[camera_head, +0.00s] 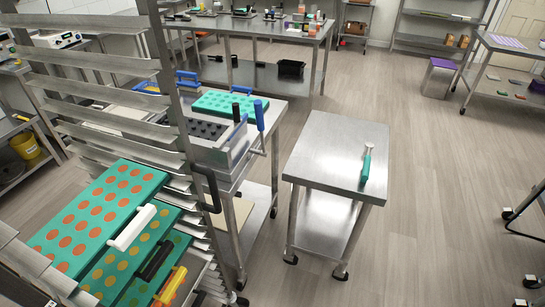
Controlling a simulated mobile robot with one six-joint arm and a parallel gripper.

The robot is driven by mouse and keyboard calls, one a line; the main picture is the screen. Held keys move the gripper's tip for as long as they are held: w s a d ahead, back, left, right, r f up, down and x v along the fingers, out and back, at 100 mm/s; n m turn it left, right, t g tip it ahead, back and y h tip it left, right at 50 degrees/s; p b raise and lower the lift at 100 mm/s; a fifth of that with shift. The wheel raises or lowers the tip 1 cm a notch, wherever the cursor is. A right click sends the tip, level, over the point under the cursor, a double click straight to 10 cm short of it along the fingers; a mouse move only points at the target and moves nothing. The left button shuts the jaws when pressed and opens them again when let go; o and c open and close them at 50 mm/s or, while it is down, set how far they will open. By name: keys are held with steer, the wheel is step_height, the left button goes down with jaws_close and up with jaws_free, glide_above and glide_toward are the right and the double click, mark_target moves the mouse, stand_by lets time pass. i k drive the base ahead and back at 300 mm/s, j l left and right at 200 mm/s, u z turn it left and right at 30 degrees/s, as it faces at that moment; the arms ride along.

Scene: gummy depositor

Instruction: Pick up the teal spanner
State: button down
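The teal spanner (366,166) lies on the bare steel top of a small wheeled table (325,150), close to its right edge. Its teal handle points toward the front and its metal end points toward the back. Nothing covers it and nothing else lies on that tabletop. My gripper is not in view.
A tray rack (170,80) holding teal trays with orange dots (95,215) stands at the left. A depositor bench (262,108) with blue-handled parts is left of the small table. Open floor (430,190) lies right of it. A wheeled frame (525,215) stands far right.

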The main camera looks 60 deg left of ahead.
mark_target(369, 145)
steer(key=u, duration=1.55)
steer(key=i+j+z, duration=0.1)
steer(key=i+z, duration=0.3)
steer(key=i+j+z, duration=0.6)
steer(key=z, duration=0.15)
steer(key=i, duration=0.1)
